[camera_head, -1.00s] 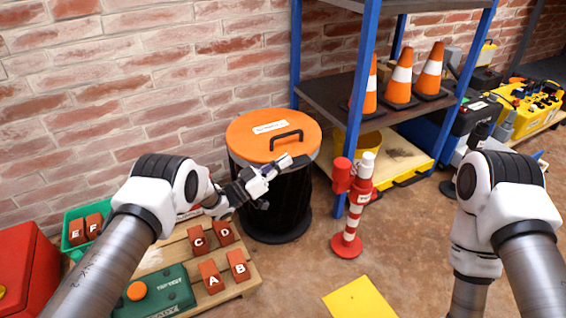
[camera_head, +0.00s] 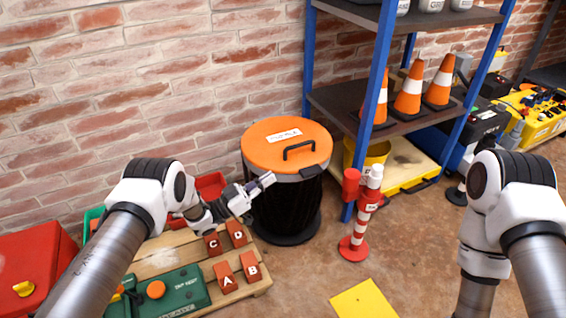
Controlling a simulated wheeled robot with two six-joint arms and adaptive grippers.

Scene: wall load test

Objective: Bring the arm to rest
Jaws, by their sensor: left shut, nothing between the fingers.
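My left arm (camera_head: 98,258) comes in from the lower left, bent at its white and black elbow. My left gripper (camera_head: 268,181) is shut and empty. It points right, in front of the black bin with the orange lid (camera_head: 287,146), above the lettered blocks; whether it touches the bin I cannot tell. My right arm (camera_head: 512,215) is at the right edge, and its gripper is out of the picture.
A wooden pallet (camera_head: 150,262) bears red-brown blocks marked A (camera_head: 226,278), B, C and D and a green case (camera_head: 181,291). A red-and-white post (camera_head: 354,245), a blue-framed shelf (camera_head: 376,100) with cones and a yellow floor square (camera_head: 365,301) are to the right.

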